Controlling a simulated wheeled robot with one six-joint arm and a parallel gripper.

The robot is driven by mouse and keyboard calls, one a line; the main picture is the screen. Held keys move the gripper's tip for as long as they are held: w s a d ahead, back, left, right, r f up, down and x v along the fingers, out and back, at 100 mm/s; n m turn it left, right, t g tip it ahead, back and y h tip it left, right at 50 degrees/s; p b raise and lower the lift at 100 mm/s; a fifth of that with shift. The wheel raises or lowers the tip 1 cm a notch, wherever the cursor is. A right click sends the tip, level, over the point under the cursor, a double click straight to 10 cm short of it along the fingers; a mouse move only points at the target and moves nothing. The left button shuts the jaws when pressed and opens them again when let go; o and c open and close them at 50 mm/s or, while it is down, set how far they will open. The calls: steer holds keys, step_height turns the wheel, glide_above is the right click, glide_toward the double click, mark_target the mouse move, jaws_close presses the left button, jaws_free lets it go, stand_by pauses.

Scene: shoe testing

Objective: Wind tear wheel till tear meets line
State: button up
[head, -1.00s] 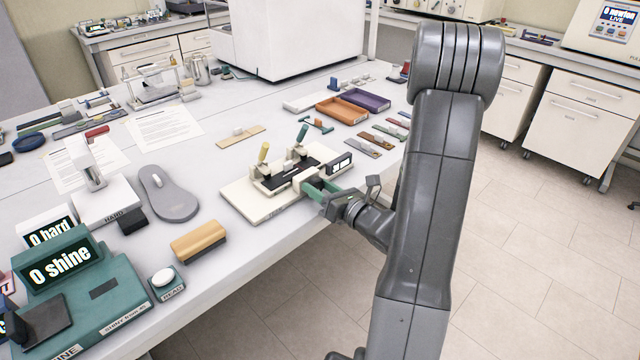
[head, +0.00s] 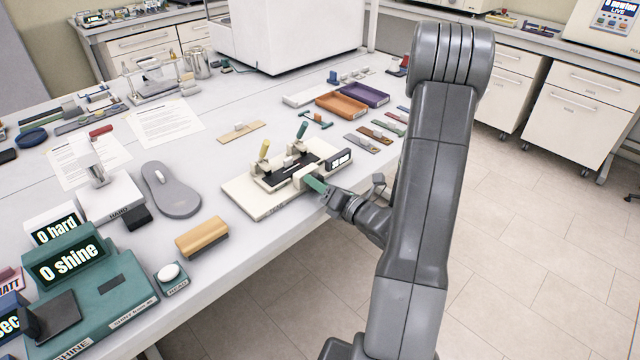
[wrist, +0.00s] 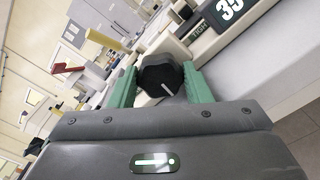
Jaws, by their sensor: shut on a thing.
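The tear tester is a cream base (head: 247,208) near the table's front edge, with a black strip (head: 290,170) between clamps and a yellow and a green lever. Its display (head: 341,160) is too small to read in the head view; in the wrist view the display (wrist: 231,8) shows a number that looks like 35. My gripper (head: 315,184) is at the tester's front side. In the wrist view my green fingers (wrist: 158,84) are shut on the black wheel (wrist: 160,72), which has a white mark on its face. The tear and the line cannot be made out.
A tan block (head: 202,237), a grey sole (head: 171,190) and a teal shine meter (head: 115,285) stand to the left. Orange (head: 341,107) and purple (head: 364,95) trays and several small strips lie behind the tester. The floor is free at the right.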

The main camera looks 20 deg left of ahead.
steer(key=o, duration=1)
steer(key=shift+f, duration=0.15)
